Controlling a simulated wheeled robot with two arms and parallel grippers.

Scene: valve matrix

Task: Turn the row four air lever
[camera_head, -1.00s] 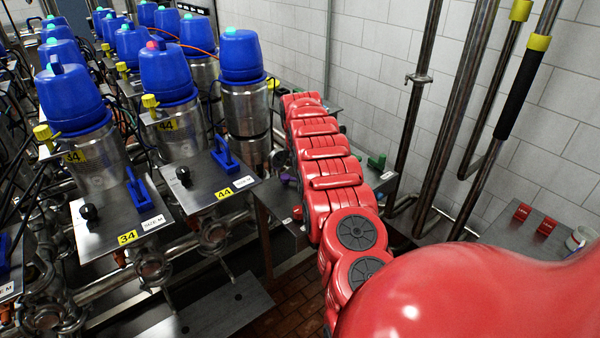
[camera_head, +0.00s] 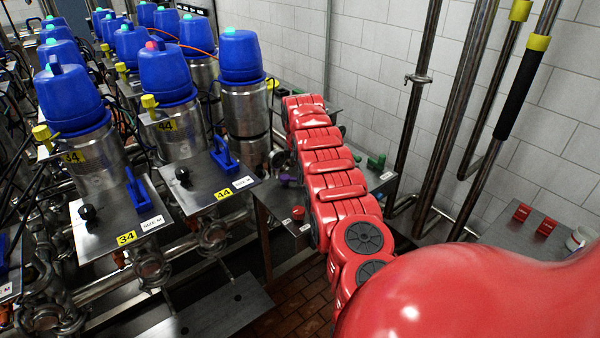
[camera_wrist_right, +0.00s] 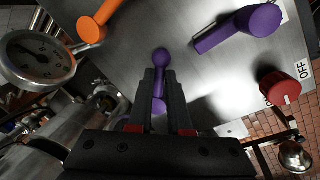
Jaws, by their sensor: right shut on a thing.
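In the right wrist view, my right gripper (camera_wrist_right: 161,92) is shut on a purple lever (camera_wrist_right: 161,58) on a metal panel (camera_wrist_right: 180,25). The lever's round end shows just beyond the fingertips, and part of its shaft shows between the fingers. A second purple lever (camera_wrist_right: 240,28) is at the upper right, apart from the gripper. No label in view tells which lever is the row four air one. In the head view my red right arm hides the gripper. My left gripper is not in view.
An orange lever (camera_wrist_right: 92,30), a dial gauge (camera_wrist_right: 35,60) and a red knob (camera_wrist_right: 280,87) beside "OFF" surround the gripper. In the head view, blue-capped valves (camera_head: 240,55) stand at left, green levers (camera_head: 376,162) right of my arm, and vertical pipes (camera_head: 455,120) at right.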

